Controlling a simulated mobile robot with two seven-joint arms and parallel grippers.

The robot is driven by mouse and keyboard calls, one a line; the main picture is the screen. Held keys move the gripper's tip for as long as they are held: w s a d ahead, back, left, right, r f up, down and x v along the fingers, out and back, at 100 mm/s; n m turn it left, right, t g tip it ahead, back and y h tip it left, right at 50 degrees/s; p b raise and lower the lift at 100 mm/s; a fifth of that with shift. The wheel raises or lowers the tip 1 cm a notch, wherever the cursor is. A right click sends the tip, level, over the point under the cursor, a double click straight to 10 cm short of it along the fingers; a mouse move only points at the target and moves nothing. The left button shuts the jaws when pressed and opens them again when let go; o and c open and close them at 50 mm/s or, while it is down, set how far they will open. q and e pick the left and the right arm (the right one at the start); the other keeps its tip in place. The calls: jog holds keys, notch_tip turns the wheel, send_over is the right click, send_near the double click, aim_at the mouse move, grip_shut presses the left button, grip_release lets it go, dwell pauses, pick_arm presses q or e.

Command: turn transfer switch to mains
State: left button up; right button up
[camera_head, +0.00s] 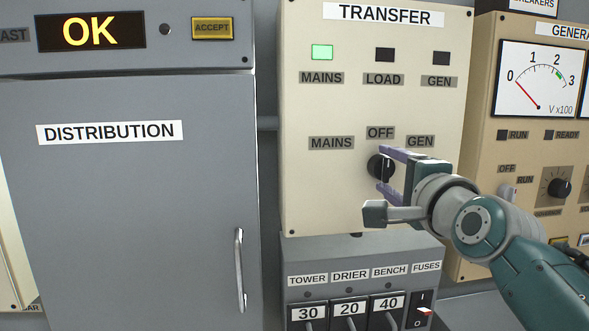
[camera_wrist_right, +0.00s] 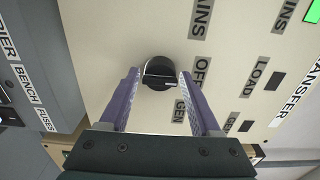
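The transfer switch is a round black knob (camera_head: 378,167) on the cream TRANSFER panel (camera_head: 310,190), below the labels MAINS (camera_head: 331,143), OFF (camera_head: 380,132) and GEN (camera_head: 420,141). A pale line shows on it, but I cannot tell its exact setting. My right gripper (camera_head: 384,172) is at the knob, partly covering it in the head view. In the right wrist view the knob (camera_wrist_right: 158,73) lies between the tips of the two purple fingers, with a small gap on each side. The right gripper is open. My left gripper is out of view.
The green lamp (camera_head: 322,52) above the upper MAINS label is lit; the LOAD and GEN lamps are dark. A grey DISTRIBUTION cabinet (camera_head: 130,210) stands left. A breaker box (camera_head: 365,270) sits below, and a generator panel (camera_head: 482,150) stands right.

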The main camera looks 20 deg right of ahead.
grip_shut()
jog(key=shift+n, duration=0.3)
jog(key=shift+n+p, duration=0.35)
jog(key=shift+n, duration=0.65)
jog(key=n+p, duration=0.1)
jog(key=n, duration=0.2)
jog(key=shift+n, duration=0.3)
jog(key=n+p, duration=0.1)
jog(key=n, duration=0.4)
jog(key=shift+n, duration=0.6)
